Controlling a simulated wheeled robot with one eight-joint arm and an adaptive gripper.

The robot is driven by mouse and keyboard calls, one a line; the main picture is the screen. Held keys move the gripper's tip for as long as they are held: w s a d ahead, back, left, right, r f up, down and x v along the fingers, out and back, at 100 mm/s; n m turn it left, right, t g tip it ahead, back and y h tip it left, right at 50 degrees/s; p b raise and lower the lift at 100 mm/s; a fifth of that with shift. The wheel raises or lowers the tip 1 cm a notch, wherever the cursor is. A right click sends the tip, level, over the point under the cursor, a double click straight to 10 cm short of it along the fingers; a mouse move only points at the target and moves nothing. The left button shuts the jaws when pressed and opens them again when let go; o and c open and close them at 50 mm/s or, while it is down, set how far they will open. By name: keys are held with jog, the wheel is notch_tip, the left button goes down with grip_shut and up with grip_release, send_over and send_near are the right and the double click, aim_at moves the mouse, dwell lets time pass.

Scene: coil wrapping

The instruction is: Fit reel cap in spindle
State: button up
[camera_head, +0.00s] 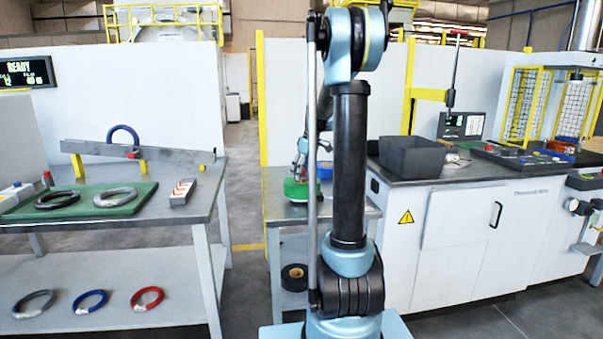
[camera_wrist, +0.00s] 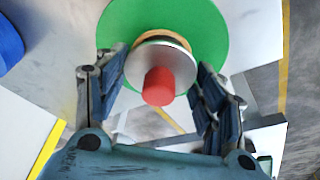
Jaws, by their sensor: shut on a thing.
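The reel cap (camera_wrist: 159,86) appears to be the silver disc with a red knob in the middle of the wrist view. My gripper (camera_wrist: 160,60) is shut on it, with one finger at each side of the disc. Behind the cap lies a wide green disc (camera_wrist: 205,25), with a tan and dark ring between them. In the head view the green disc (camera_head: 296,190) is on the small middle table, and my gripper (camera_head: 300,165) is just above it, partly hidden by my arm. The spindle itself is hidden, so I cannot tell whether the cap is seated.
The small table (camera_head: 283,212) has a black roll (camera_head: 295,277) on its lower shelf. A blue object (camera_wrist: 8,45) is at the wrist view's left edge. Left, a bench holds coils on a green mat (camera_head: 135,205). Right, a grey bin (camera_head: 412,158) stands on a counter.

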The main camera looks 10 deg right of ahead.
aim_at(309, 176)
jog(key=shift+f, duration=0.65)
jog(key=shift+r, duration=0.2)
jog(key=shift+r, duration=0.95)
jog(key=shift+f, duration=1.15)
dwell(1.1)
jog(key=o, duration=1.3)
jog(key=v, duration=1.2)
jog(key=shift+s, duration=0.1)
